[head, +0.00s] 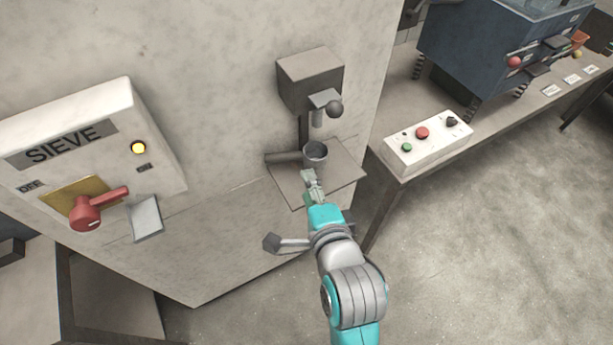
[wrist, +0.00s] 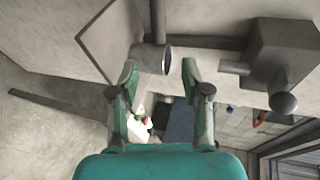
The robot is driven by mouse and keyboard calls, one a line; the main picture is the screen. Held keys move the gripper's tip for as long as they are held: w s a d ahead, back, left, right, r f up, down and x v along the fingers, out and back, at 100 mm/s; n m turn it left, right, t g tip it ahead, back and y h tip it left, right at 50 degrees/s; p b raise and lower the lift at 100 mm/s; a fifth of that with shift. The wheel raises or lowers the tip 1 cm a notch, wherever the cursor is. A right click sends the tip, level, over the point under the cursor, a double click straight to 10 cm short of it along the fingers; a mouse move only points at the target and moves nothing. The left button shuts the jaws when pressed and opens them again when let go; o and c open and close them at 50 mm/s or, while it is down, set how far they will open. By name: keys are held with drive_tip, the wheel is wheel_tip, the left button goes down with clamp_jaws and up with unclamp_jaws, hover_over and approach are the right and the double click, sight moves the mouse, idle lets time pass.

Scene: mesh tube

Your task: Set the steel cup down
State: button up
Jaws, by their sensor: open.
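The steel cup (head: 316,154) stands upright on a flat metal plate (head: 342,172) under a grey dispenser with a spout (head: 318,112). My gripper (head: 309,180) is in front of the cup at the near side of the plate. In the wrist view the cup (wrist: 152,58) shows between and just beyond the tips of my open gripper (wrist: 160,68).
A SIEVE panel with a red lever (head: 98,209) and lit yellow lamp (head: 138,147) is at left. A white button box (head: 428,143) and blue machine (head: 487,48) stand on the right bench.

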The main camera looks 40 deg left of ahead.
drive_tip(key=shift+s+d, duration=0.1)
drive_tip(key=shift+d, duration=0.1)
drive_tip(key=s+d+f+n+t+h, duration=0.1)
drive_tip(key=s+d+f+t+h, duration=0.15)
drive_tip(key=d+f, duration=0.65)
drive_tip(key=s+d+f+n+t+h, duration=0.2)
drive_tip(key=d+f+h, duration=0.1)
drive_tip(key=d, duration=1.2)
drive_tip(key=s+d+r+n+t+h, duration=0.2)
drive_tip(key=s+d+n+h, duration=0.2)
drive_tip(key=s+d, duration=1.1)
drive_tip(key=s+h, duration=0.2)
drive_tip(key=s, duration=0.2)
drive_tip(key=shift+d+n, duration=0.15)
drive_tip(key=shift+n, duration=0.25)
drive_tip(key=shift+s, duration=0.1)
